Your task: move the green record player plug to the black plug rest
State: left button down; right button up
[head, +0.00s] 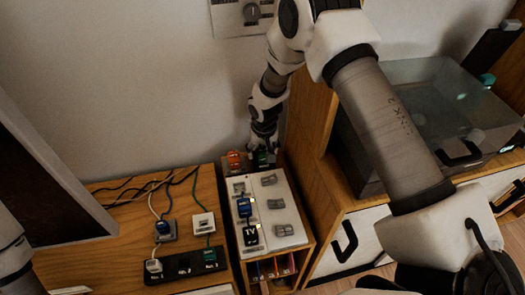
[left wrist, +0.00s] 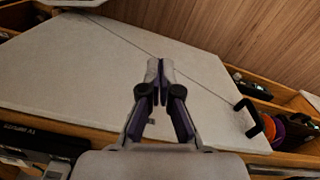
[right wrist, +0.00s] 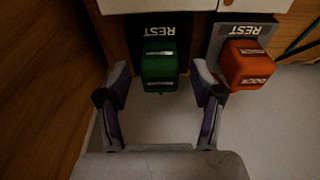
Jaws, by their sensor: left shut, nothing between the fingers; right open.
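The green plug (right wrist: 160,68) sits at the black rest (right wrist: 152,27), lettered REST, in the right wrist view, and covers part of it. My right gripper (right wrist: 162,72) is open, with a finger on either side of the green plug and a visible gap on each side. In the head view the gripper (head: 264,140) reaches down by the wall, just above the green plug (head: 261,158), which it partly hides. My left gripper (left wrist: 159,72) is shut and empty in the left wrist view, in front of a pale panel.
An orange plug (right wrist: 247,65) sits on a grey rest (right wrist: 237,30), close beside my right gripper's finger. A white strip panel (head: 272,206) holds a blue plug (head: 245,207) and a black plug (head: 251,237). A wooden cabinet (head: 316,140) stands close on the right.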

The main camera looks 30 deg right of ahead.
aim_at(264, 164)
notch_tip(264, 164, up, 11)
jog(key=s, duration=0.1)
jog(key=shift+s+a+r, duration=0.15)
jog(key=shift+s+a, duration=0.1)
jog(key=shift+s, duration=0.1)
